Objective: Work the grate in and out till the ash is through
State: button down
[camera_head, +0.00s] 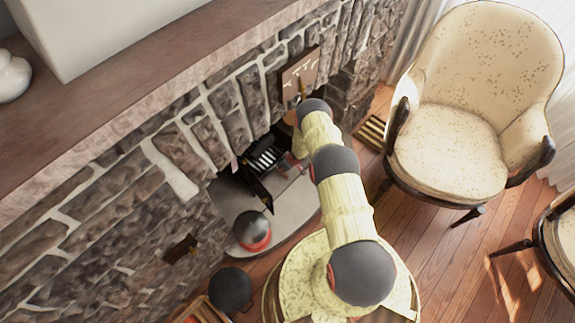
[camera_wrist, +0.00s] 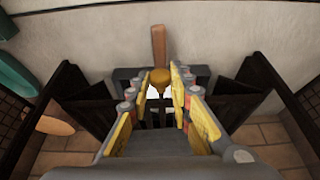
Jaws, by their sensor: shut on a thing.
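The grate (camera_head: 264,157) shows in the head view as a set of dark bars in the fireplace opening, partly behind my arm. In the wrist view, dark bars (camera_wrist: 158,117) show between my fingers. A brown upright bar (camera_wrist: 158,46) stands just beyond the knob. How the knob joins the grate is hidden by the fingers. In the head view my fingertips are hidden behind my arm. I cannot make out any ash.
Dark mesh panels stand close on the left (camera_wrist: 40,110) and right (camera_wrist: 285,100) of my gripper. A teal object (camera_wrist: 14,72) is at the left edge. The stone fireplace wall (camera_head: 130,190) and mantel (camera_head: 150,90) flank my arm. A cream armchair (camera_head: 450,150) stands to the right.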

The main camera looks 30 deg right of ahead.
jog(key=shift+w+a, duration=0.15)
jog(key=c, duration=1.6)
grip_release()
jog(key=v, duration=1.2)
